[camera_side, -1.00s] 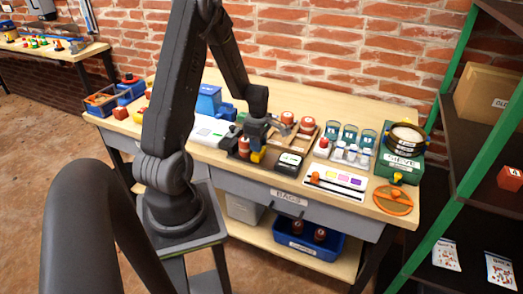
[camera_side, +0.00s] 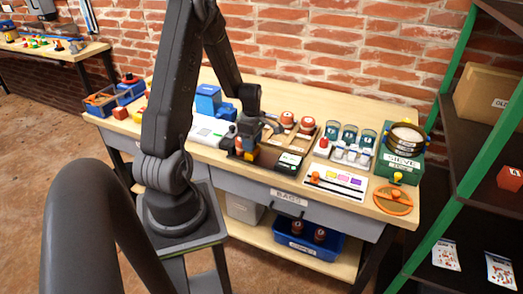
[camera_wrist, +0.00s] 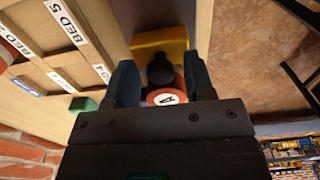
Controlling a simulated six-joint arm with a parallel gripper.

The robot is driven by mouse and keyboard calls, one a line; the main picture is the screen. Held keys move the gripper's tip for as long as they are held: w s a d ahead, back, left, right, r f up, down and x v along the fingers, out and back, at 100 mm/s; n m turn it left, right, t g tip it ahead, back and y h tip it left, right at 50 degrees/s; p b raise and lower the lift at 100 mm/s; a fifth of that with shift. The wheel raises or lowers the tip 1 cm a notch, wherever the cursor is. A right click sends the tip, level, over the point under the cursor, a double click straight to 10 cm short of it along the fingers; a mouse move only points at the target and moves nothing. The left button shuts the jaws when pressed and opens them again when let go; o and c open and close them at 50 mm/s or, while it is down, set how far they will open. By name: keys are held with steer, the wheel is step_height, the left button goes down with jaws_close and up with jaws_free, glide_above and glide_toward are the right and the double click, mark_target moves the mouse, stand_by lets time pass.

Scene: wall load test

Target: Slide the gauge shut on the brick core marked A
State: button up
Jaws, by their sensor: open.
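The brick core marked A (camera_wrist: 167,98) is reddish with a white label on its end, partly hidden by my gripper in the wrist view. A yellow block (camera_wrist: 160,42) with a dark round knob (camera_wrist: 160,70), seemingly the gauge's sliding part, lies just beyond it. The yellow block also shows in the side view (camera_side: 250,156), on a dark base with a small white display (camera_side: 290,160). My gripper (camera_wrist: 160,82) is open, one finger on each side of the knob and core. Contact between fingers and knob cannot be told. It hides much of the gauge in the side view (camera_side: 249,140).
A compartmented wooden tray (camera_side: 305,137) with other round cores stands behind the gauge. Blue boxes (camera_side: 208,102) stand behind on the left.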

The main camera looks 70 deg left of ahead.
stand_by(0.4)
steer(key=shift+r, duration=3.45)
steer(key=shift+d+r, duration=0.15)
steer(key=w+d+r+m+t+y, duration=0.1)
steer(key=w+d+r+m+t, duration=0.15)
steer(key=d+r+m, duration=1.1)
steer(key=s+d+r+m+t, duration=0.1)
steer(key=s+d+r+m, duration=0.1)
steer(key=s+d+m, duration=0.2)
steer(key=s+d+r+m+t+h, duration=0.1)
steer(key=s+d+m, duration=0.3)
steer(key=d+m, duration=0.5)
steer(key=d+r+t, duration=0.1)
steer(key=d, duration=0.2)
steer(key=shift+s+d, duration=0.15)
